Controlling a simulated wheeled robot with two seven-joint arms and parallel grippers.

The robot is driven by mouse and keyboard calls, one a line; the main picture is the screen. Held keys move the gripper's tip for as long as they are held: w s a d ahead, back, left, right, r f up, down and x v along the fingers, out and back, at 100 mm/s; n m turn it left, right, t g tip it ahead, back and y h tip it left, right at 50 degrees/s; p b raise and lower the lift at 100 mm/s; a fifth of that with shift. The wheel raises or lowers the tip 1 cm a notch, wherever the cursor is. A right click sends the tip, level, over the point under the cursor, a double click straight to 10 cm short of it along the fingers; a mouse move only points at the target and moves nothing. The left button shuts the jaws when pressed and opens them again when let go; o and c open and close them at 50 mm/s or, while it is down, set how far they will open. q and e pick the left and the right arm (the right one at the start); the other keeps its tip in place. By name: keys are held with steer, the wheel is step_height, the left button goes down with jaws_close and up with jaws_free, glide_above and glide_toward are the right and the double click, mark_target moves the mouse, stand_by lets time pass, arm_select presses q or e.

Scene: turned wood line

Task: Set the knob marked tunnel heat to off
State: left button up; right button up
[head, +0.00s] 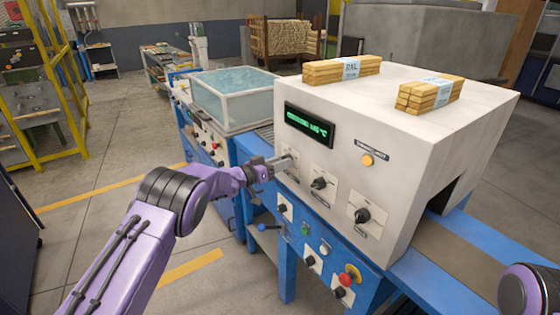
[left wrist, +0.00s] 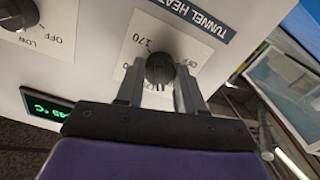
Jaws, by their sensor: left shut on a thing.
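The tunnel heat knob (left wrist: 159,69) is a dark round knob on a white plate under the dark label "TUNNEL HEAT" (left wrist: 190,14) in the left wrist view. The plate carries the marks "170" and "OFF"; I cannot tell which mark the knob points to. My left gripper (left wrist: 158,88) has a finger on each side of the knob and is shut on it. In the head view the left gripper (head: 284,162) is at the front of the white tunnel housing (head: 345,160) and hides this knob. My right gripper is not in view.
Two more dark knobs (head: 319,183) (head: 362,215) sit to the right on the same face. A green display (head: 309,124) is above. Bundles of wood (head: 341,70) lie on top. A red emergency button (head: 350,274) is lower down, and a water tank (head: 235,98) stands at left.

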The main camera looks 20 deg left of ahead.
arm_select(q)
steer(key=shift+n+p, duration=1.7)
steer(key=shift+n, duration=7.5)
steer(key=o, duration=1)
steer(key=shift+o, duration=0.2)
steer(key=b+v, duration=0.2)
steer(key=v, duration=0.8)
steer(key=shift+s+a, duration=0.2)
steer(key=shift+s, duration=0.05)
